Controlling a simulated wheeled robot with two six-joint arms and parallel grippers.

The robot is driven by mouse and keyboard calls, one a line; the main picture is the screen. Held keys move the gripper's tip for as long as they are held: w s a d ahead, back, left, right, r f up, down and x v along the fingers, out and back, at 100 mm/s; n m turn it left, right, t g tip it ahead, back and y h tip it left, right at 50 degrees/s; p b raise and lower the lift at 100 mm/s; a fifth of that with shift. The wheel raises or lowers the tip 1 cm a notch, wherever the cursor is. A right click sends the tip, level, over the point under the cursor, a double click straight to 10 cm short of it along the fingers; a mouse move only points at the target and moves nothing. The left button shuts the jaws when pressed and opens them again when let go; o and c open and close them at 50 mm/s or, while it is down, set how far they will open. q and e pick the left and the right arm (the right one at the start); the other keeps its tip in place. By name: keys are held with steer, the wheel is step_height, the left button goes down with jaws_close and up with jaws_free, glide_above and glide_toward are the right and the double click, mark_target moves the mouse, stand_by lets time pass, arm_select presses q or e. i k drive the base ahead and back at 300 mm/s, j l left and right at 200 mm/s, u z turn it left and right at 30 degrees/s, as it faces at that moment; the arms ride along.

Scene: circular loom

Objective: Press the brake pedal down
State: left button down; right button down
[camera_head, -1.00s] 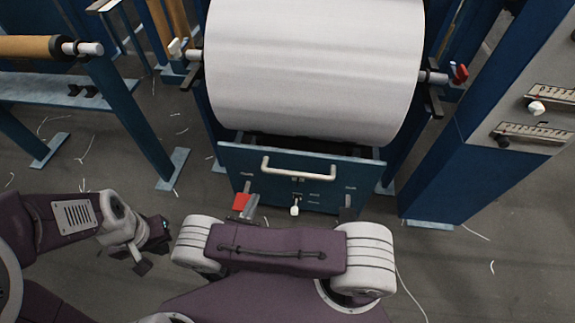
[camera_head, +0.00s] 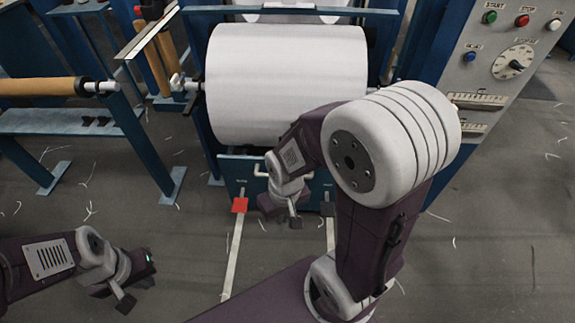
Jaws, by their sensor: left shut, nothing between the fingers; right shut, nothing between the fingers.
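Two pedals stand low at the loom's blue front panel (camera_head: 228,172): a red-topped one (camera_head: 240,204) on the left and a dark one (camera_head: 327,209) on the right. Their labels are too small to read, so I cannot tell which is the brake. My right gripper (camera_head: 272,208) is shut and empty, in front of the panel between the two pedals, nearer the red one. No contact with a pedal shows. My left gripper (camera_head: 148,261) is shut and empty, low at the left over the floor, apart from the pedals.
A large white roll (camera_head: 285,85) sits above the panel. A control cabinet (camera_head: 490,75) stands at the right, a blue side frame (camera_head: 60,122) at the left. Pale strips (camera_head: 235,255) run along the floor from the pedals.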

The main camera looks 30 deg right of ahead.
mark_target(240, 206)
steer(key=i+l+u, duration=0.45)
steer(key=l, duration=0.2)
steer(key=i+l+u, duration=0.2)
steer(key=l, duration=0.15)
